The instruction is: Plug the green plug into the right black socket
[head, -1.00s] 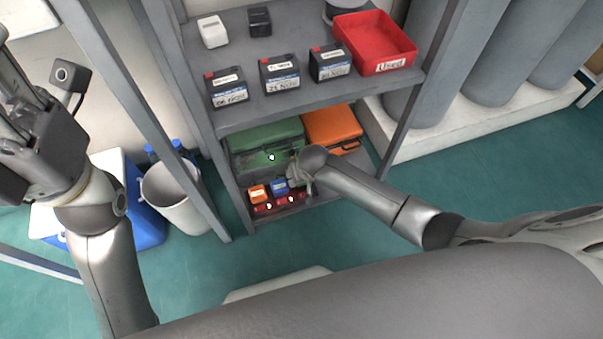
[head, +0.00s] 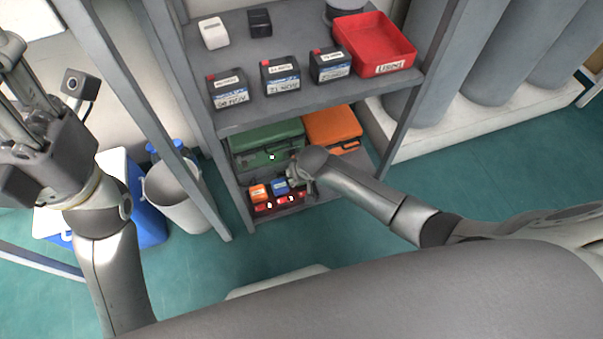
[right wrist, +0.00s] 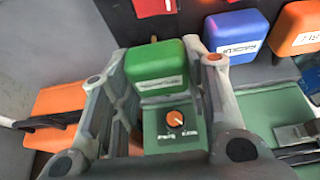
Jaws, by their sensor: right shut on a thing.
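The green plug (right wrist: 157,68), with a white label, sits between the fingers of my right gripper (right wrist: 150,85) in the right wrist view. In the head view my right gripper (head: 300,172) is beside the blue plug (head: 280,187), at the right end of the red-fronted unit (head: 285,200) on the lower shelf. The orange plug (head: 259,192) stands left of the blue one. I cannot make out the right black socket; the gripper may hide it. My left gripper (head: 22,100) is raised at the far left; its finger gap is unclear.
A green case (head: 265,150) and an orange case (head: 332,125) stand behind on the shelf. The upper shelf (head: 300,105) overhangs them, with several batteries and a red bin (head: 375,42). Metal posts flank the shelves. A grey bin (head: 172,195) stands left.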

